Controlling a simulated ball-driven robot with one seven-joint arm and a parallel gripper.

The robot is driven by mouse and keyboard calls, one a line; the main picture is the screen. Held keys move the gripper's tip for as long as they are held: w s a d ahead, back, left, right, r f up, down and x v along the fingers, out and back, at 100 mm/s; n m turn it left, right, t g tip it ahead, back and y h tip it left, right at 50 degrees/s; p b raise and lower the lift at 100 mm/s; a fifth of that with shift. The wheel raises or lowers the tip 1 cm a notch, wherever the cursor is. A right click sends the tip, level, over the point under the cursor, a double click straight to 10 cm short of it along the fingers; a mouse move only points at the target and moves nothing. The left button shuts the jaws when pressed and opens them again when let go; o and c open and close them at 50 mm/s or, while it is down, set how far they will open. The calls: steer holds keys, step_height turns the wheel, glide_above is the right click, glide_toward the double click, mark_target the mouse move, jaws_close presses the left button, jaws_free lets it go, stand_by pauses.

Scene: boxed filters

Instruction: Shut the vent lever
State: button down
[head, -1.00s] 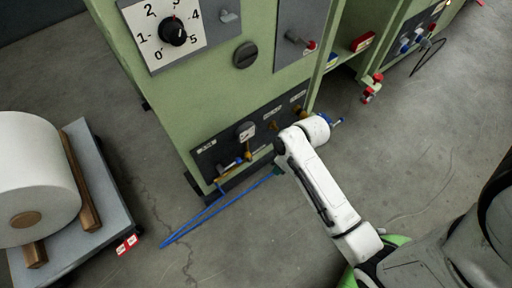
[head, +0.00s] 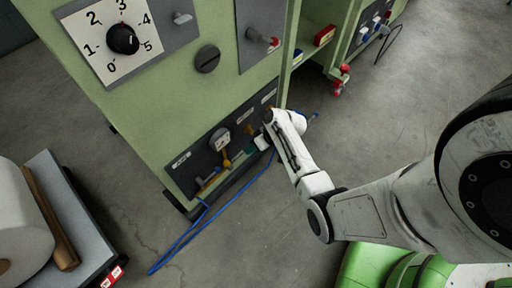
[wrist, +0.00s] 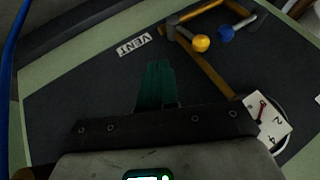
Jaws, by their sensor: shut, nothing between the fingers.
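In the wrist view, the white VENT label (wrist: 134,45) appears upside down on the dark panel. To its right are a lever with a yellow knob (wrist: 200,43) and one with a blue knob (wrist: 226,33), among brass pipes (wrist: 208,70). The yellow knob is nearer the label; I cannot tell for certain which lever it names. My gripper's teal fingers (wrist: 156,84) are together and empty, below the label and apart from both knobs. In the head view, my gripper (head: 253,149) is at the low dark panel (head: 207,152), right of the gauge.
A white gauge (wrist: 268,118) sits at the right of the wrist view. A blue hose (head: 190,238) trails on the floor beside the green cabinet (head: 150,110). A pallet (head: 48,178) with a white roll stands at left.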

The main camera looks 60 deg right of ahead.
mark_target(227, 164)
steer(key=w+a+f+b, duration=0.1)
steer(key=w+a+f, duration=0.1)
steer(key=w+a, duration=0.2)
steer(key=shift+a+f, duration=0.25)
steer(key=shift+a, duration=0.05)
steer(key=a+h+p, duration=0.1)
steer(key=w+a+g+h+p, duration=0.1)
steer(key=p, duration=0.1)
steer(key=shift+a+r+n, duration=0.2)
steer(key=shift+a+n, duration=0.2)
stand_by(0.4)
